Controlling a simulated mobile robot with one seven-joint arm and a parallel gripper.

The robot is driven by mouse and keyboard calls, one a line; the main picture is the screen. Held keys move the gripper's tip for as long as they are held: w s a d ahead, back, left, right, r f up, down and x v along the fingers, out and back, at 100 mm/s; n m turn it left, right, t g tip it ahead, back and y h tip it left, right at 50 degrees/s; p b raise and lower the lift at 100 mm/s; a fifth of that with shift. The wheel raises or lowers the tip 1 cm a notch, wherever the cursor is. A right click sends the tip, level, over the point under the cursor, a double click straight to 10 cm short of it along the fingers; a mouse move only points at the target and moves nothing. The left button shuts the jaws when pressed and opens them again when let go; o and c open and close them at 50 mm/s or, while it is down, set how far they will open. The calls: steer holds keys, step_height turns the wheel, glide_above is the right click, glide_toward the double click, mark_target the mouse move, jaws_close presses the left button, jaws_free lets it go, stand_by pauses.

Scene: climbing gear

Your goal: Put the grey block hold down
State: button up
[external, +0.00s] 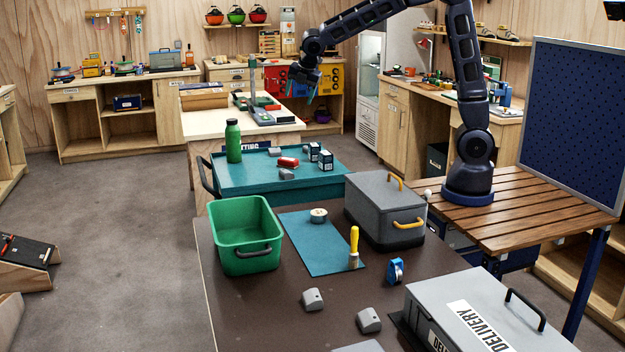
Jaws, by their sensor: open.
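Several small grey blocks that look like block holds are in the external view. One grey block (313,299) lies on the dark brown table (240,320), and a second grey block (368,320) lies to its right. Smaller grey pieces lie on the teal cart top (240,178), one near its front (286,174) and one farther back (275,151). I cannot tell which one the task names. My gripper (302,88) is open, with teal fingertips pointing down. It is raised high, at the back near the pale workbench, and no object shows between its fingers.
On the brown table are a green bin (246,233), a grey lidded box (386,210), a blue mat (310,245), a yellow-handled brush (354,248) and a grey delivery case (480,310). A green bottle (233,141) and red item (288,162) stand on the cart. The table's front left is clear.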

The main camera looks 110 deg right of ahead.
steer(key=s+a+r+m+t+y, duration=0.1)
steer(key=s+a+r+m, duration=0.2)
steer(key=s+a, duration=0.5)
steer(key=s+a+r+m+t, duration=0.15)
steer(key=s+a+r, duration=0.3)
steer(key=a, duration=0.75)
steer(key=s+a+f+m+y, duration=0.1)
steer(key=s+a+f+m, duration=0.1)
steer(key=s+a, duration=0.4)
steer(key=s+a+f+m+y, duration=0.2)
steer(key=s+a+m, duration=0.3)
steer(key=s, duration=0.7)
steer(key=shift+s+a, duration=0.25)
steer(key=shift+a, duration=0.75)
steer(key=shift+w+r+t, duration=0.1)
steer(key=shift+w+t, duration=0.05)
steer(key=shift+t, duration=0.1)
steer(key=shift+c, duration=0.5)
